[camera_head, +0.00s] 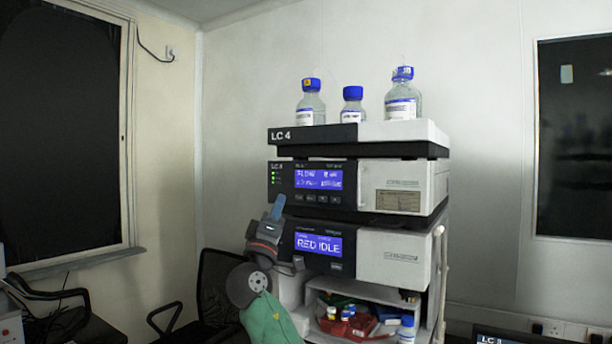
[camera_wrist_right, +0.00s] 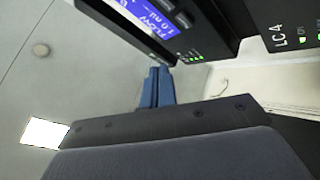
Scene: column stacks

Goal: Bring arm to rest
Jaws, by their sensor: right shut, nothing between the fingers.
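My right gripper (camera_head: 277,208) is raised in front of the left side of the LC 4 instrument stack (camera_head: 404,257). Its blue fingers point up and are shut with nothing between them. The fingers also show in the right wrist view (camera_wrist_right: 157,87), close to the dark front panel of the stack. I cannot tell whether they touch the panel. My right arm comes up from below, with a grey joint and a green sleeve. My left gripper is not in view.
Three blue-capped bottles (camera_head: 402,107) stand on top of the stack. Its lower display reads RED IDLE. Below, an open shelf holds a red tray (camera_head: 362,326) with small vials and a bottle. Black chairs (camera_head: 215,290) stand at the left. A monitor edge shows at bottom right.

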